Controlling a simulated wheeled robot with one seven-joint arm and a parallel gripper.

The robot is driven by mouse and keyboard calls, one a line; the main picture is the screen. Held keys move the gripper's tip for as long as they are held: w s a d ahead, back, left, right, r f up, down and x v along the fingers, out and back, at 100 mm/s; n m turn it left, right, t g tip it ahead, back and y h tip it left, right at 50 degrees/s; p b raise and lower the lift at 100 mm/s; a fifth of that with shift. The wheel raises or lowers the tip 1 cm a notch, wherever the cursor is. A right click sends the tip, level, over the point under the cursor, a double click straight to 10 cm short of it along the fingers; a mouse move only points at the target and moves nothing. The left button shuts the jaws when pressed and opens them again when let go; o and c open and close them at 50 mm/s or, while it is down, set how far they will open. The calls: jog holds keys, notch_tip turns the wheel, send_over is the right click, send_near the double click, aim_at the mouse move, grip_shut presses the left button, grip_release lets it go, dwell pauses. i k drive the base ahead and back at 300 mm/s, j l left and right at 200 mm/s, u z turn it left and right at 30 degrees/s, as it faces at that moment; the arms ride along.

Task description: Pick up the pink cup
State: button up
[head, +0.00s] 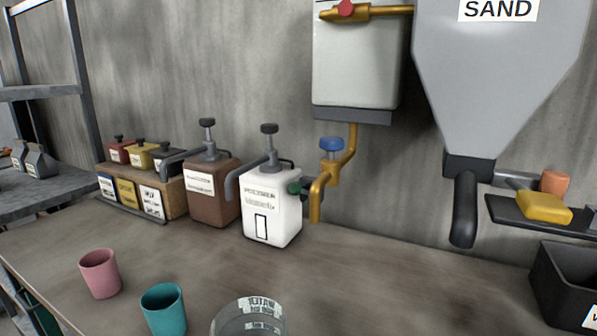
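The pink cup (101,276) stands upright on the table (380,290) at the lower left, near the table's left edge. Its open top faces up, and nothing touches it. A teal cup (164,311) stands to its right and closer to me, with a gap between them. My gripper is not in view.
A clear labelled container (247,318) stands right of the teal cup, cut off below. Behind are a white polymer dispenser (272,207), a brown dispenser (212,193) and small labelled boxes. A black bin (565,285) is at right. The table's middle right is clear.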

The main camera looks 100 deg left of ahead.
aim_at(99, 267)
jog(key=k+u, duration=0.15)
jog(key=u, duration=3.35)
